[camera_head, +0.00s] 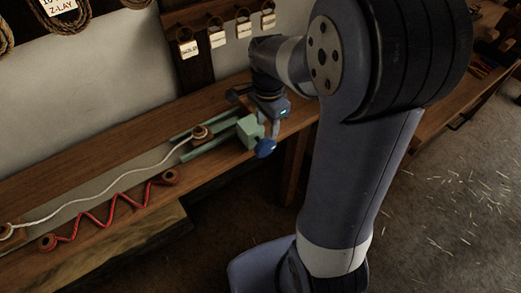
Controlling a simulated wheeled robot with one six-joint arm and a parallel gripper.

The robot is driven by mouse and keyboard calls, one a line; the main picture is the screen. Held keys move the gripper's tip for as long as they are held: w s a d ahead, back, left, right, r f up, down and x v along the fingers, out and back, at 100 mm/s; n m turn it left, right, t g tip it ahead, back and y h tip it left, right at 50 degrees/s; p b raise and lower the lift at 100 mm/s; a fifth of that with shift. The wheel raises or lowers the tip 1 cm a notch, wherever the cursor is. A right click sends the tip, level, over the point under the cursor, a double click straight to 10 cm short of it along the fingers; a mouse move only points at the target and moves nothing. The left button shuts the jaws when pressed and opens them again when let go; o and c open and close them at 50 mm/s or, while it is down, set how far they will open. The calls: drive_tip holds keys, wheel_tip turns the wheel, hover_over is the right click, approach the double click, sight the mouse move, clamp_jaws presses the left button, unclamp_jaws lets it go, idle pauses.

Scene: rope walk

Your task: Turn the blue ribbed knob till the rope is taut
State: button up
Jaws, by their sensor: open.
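The blue ribbed knob (265,148) sits on the near right side of a pale green block (248,131) on the wooden bench. My gripper (268,128) is right above the knob with its fingers pointing down, open. The fingers partly cover the block and the knob, and I cannot tell whether they touch the knob. The white rope (105,193) runs from a wooden holder (200,133) beside the green rails to another holder (8,232) at the lower left. It hangs in slack curves.
A red zigzag cord (105,212) lies between two brown pegs in front of the rope. The wooden bench (95,145) runs along the wall, where tags (217,38) and rope coils (70,18) hang. Straw litters the open floor (450,200) at right.

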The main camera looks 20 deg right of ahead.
sight(267, 140)
wheel_tip(267, 140, down, 10)
drive_tip(key=shift+r, duration=0.1)
drive_tip(key=shift+c, duration=0.4)
clamp_jaws()
idle(0.3)
